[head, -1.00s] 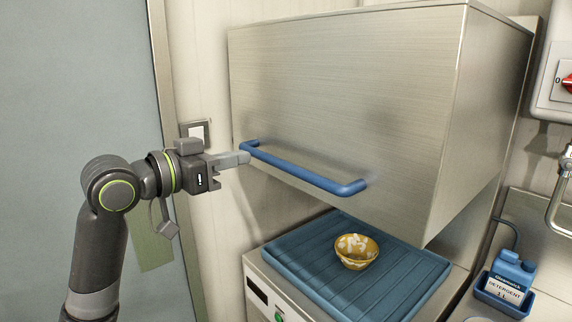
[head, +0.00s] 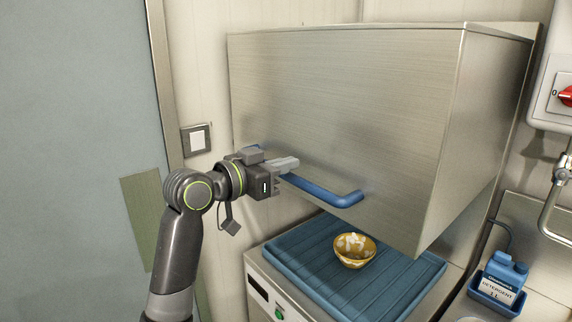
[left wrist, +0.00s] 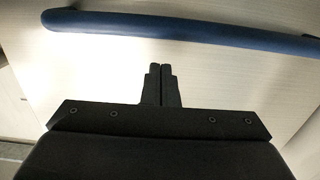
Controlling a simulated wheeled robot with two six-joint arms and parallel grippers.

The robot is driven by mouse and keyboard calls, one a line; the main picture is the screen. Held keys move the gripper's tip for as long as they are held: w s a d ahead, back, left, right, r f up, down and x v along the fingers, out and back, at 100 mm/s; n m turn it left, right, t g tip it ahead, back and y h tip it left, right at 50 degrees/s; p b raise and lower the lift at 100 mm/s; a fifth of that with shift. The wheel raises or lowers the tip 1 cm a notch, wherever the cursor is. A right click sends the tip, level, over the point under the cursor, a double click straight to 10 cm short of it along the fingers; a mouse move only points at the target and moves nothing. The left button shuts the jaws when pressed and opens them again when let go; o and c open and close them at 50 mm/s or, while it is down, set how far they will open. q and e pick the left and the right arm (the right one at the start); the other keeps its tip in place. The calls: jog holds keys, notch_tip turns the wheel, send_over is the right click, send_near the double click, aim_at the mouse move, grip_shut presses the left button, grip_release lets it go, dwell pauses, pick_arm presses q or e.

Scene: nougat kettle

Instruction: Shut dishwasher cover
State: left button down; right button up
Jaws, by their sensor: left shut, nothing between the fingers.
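The dishwasher cover (head: 350,110) is a big brushed-metal hood, raised above the blue ribbed rack (head: 290,262) with a gap between them. A blue bar handle (head: 335,196) runs along its lower front; it also crosses the top of the left wrist view (left wrist: 190,27). My left gripper (head: 295,164) is shut and empty, in front of the handle's left part, which it hides in the head view. In the left wrist view its closed fingertips (left wrist: 160,68) point at the handle, with a small gap in the picture; contact cannot be told. My right gripper is not in view.
A yellow bowl with white residue (head: 355,251) stands on the rack under the cover. A blue detergent bottle (head: 505,272) sits in a holder at right, below a tap (head: 555,200).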

pick_arm(q)
jog(key=shift+f+p, duration=0.3)
jog(key=shift+f, duration=0.65)
jog(key=shift+d, duration=0.1)
notch_tip(320, 180, down, 37)
jog(key=b, duration=2.8)
